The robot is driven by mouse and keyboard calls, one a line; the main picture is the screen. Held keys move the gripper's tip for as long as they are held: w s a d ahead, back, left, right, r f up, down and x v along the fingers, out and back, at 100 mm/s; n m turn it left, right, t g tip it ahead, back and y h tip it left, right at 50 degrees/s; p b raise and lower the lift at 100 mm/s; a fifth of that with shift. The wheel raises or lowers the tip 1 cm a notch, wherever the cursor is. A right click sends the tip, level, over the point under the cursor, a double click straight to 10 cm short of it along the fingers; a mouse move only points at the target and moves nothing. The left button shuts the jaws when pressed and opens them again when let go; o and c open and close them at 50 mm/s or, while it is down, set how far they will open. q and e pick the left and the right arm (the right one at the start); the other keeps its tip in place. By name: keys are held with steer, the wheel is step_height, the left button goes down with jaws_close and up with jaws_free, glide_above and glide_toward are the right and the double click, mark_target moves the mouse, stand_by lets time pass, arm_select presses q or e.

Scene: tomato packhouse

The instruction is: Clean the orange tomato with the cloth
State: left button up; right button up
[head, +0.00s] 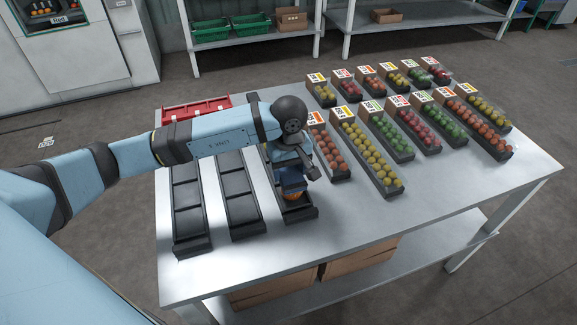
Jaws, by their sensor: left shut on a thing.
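My left gripper (291,186) points down over the front end of the third dark tray (299,214) from the left. It is shut on a dark blue thing that looks like the cloth (291,181), though the gripper hides part of it. An orange tomato (292,197) sits in the tray directly below; only its lower part shows. The cloth appears to be on or just above the tomato; I cannot tell whether they touch. My right gripper is not in view.
Two empty dark trays (190,232) stand to the left, with a red crate (177,114) behind them. Several trays of sorted tomatoes (370,157) fill the table's right side. The steel table's front strip (370,220) is clear. Cardboard boxes (300,285) sit on the lower shelf.

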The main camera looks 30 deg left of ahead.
mark_target(293, 180)
arm_select(q)
steer(key=shift+s+d+f, duration=0.1)
steer(key=shift+s+d, duration=0.55)
steer(key=shift+s, duration=0.05)
steer(key=shift+s+d, duration=0.55)
steer(key=shift+d, duration=0.1)
steer(key=shift+c, duration=0.2)
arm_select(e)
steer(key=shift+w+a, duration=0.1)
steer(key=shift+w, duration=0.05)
arm_select(q)
steer(key=shift+f, duration=0.1)
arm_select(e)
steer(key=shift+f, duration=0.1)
arm_select(q)
steer(key=shift+w+a, duration=0.15)
steer(key=shift+w+a+b, duration=0.9)
steer(key=shift+w+a, duration=0.15)
steer(key=shift+a, duration=0.1)
steer(key=shift+w+a, duration=0.3)
steer(key=shift+a, duration=0.1)
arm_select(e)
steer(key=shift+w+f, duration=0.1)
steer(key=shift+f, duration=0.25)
